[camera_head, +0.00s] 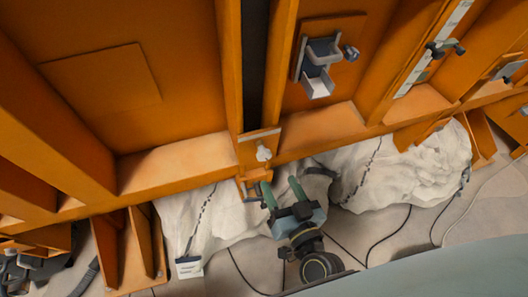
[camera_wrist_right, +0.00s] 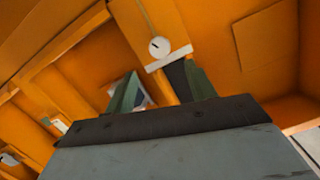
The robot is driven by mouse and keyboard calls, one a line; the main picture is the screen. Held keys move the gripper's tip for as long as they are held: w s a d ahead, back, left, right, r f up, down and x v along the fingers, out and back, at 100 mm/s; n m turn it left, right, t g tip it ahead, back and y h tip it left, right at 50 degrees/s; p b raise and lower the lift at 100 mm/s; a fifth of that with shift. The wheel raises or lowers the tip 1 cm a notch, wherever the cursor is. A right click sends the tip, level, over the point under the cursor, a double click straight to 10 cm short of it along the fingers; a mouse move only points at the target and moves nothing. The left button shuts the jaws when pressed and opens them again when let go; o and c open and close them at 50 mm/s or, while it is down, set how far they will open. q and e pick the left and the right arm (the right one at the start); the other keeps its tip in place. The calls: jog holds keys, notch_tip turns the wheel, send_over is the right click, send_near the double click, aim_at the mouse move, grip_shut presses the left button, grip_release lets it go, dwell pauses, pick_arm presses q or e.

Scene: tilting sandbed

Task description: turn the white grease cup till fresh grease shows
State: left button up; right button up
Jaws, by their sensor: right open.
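The white grease cup (camera_head: 263,153) is a small white knob on an orange bracket at the lower edge of the orange steel frame. In the right wrist view the cup (camera_wrist_right: 159,46) shows as a round white disc with a dark mark, above a pale plate. My right gripper (camera_head: 281,188) is open and empty, with its green fingers just below the cup in the head view. In the right wrist view the gripper (camera_wrist_right: 160,82) has its fingers spread either side below the cup, apart from it. I cannot make out any fresh grease. My left gripper is not in view.
Orange ribs and beams (camera_head: 185,160) surround the cup. A grey bracket box (camera_head: 318,68) is mounted above right. Pale rock-like lumps (camera_head: 405,175) lie below the beam, with dark cables (camera_head: 385,243) on the floor. A small white labelled card (camera_head: 188,267) stands at lower left.

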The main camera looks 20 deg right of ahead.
aim_at(267, 157)
jog(key=w, duration=0.7)
jog(key=w+a, duration=0.1)
jog(key=w, duration=0.3)
jog(key=shift+c, duration=0.4)
jog(key=c, duration=0.9)
jog(key=shift+m, duration=0.3)
jog(key=m+y+b, duration=0.1)
jog(key=m, duration=0.2)
jog(key=shift+d+f+m, duration=0.1)
jog(key=shift+m, duration=0.2)
jog(key=m+y+b, duration=0.1)
jog(key=m+b, duration=0.2)
jog(key=m, duration=0.1)
jog(key=shift+m+t+b, duration=0.3)
jog(key=shift+m+t, duration=0.1)
